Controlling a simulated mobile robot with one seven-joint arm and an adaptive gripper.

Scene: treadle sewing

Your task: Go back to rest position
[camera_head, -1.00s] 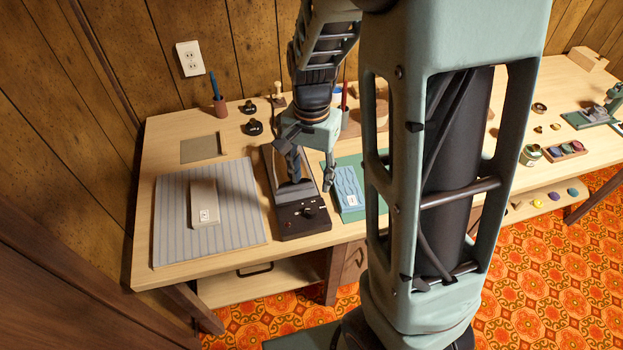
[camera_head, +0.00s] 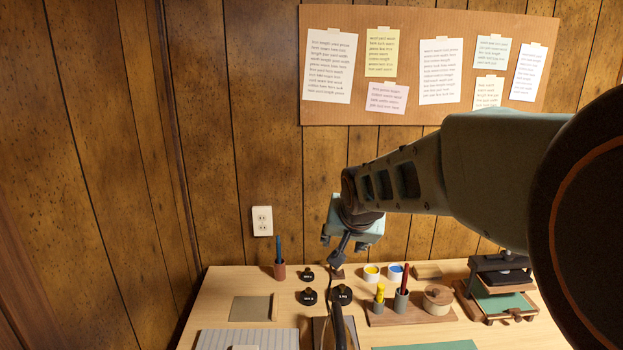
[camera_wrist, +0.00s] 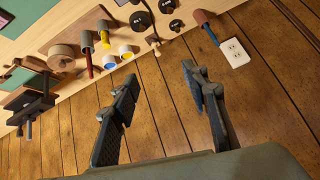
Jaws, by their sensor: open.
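My gripper (camera_head: 343,243) is raised above the back part of the table, in front of the wood-panelled wall. My arm reaches to it from the right side of the head view. In the wrist view the two dark fingers of my gripper (camera_wrist: 160,82) stand apart with nothing between them. The gripper is open, empty and clear of the tabletop things.
The table (camera_head: 225,285) holds a striped grey mat (camera_head: 250,338), black round weights (camera_head: 308,297), a blue pen in a brown cup (camera_head: 280,271), paint pots (camera_head: 372,273) and a press-like device (camera_head: 500,285). A pinboard (camera_head: 400,110) and an outlet (camera_head: 262,220) are on the wall.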

